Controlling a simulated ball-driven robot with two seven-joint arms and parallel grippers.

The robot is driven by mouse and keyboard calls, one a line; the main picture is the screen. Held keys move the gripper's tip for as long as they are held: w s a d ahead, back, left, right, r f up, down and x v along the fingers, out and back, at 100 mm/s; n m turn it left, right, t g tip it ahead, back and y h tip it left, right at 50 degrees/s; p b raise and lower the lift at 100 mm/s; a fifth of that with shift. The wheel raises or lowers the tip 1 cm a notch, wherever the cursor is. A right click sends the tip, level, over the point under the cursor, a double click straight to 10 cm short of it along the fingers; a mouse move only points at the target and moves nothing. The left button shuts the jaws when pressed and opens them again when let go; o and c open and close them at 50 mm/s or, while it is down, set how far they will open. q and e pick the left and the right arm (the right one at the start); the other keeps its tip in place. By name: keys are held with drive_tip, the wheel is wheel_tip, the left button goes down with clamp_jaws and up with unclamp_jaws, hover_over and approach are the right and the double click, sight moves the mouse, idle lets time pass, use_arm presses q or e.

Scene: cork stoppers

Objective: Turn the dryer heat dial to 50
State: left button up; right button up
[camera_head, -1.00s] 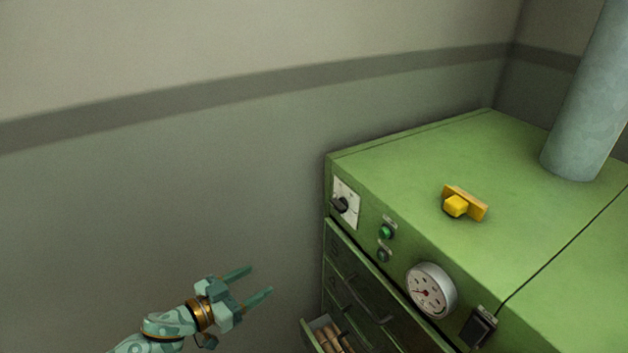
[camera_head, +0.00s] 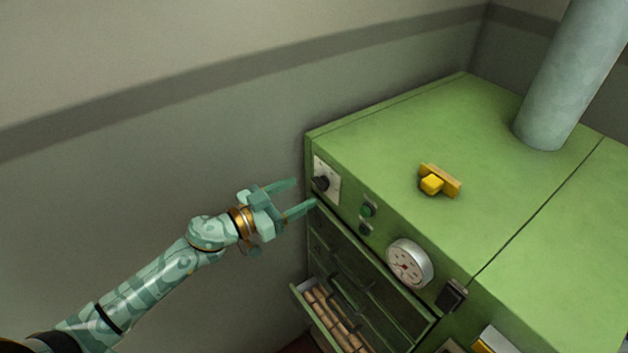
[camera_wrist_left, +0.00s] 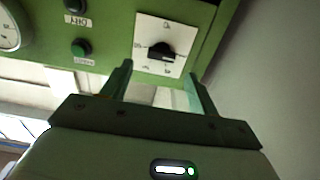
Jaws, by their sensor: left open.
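The black heat dial (camera_head: 321,183) sits on a white plate (camera_head: 330,172) at the left end of the green dryer's front panel. In the left wrist view the dial (camera_wrist_left: 160,50) shows ahead of the fingertips on its plate (camera_wrist_left: 172,32); its markings are too small to read. My left gripper (camera_head: 305,193) is open and empty, its fingers pointing toward the panel just in front of the dial. In the left wrist view the fingers (camera_wrist_left: 160,80) are spread to either side of the dial, which appears clear of them. My right gripper is not in view.
The green dryer (camera_head: 400,140) carries a yellow object (camera_head: 437,181) and a grey pipe (camera_head: 565,80) on top. Buttons (camera_head: 367,210) and a round gauge (camera_head: 410,263) are right of the dial. An open drawer of corks (camera_head: 335,320) is below.

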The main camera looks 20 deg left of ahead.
sight(316, 184)
use_arm(q)
drive_tip(key=x, duration=0.4)
drive_tip(key=shift+w, duration=0.15)
drive_tip(key=shift+w+d, duration=0.35)
drive_tip(key=shift+d, duration=0.05)
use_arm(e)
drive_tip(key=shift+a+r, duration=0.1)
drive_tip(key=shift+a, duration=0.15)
use_arm(q)
drive_tip(key=shift+c, duration=0.3)
drive_tip(key=c, duration=0.9)
drive_tip(key=shift+c, duration=0.2)
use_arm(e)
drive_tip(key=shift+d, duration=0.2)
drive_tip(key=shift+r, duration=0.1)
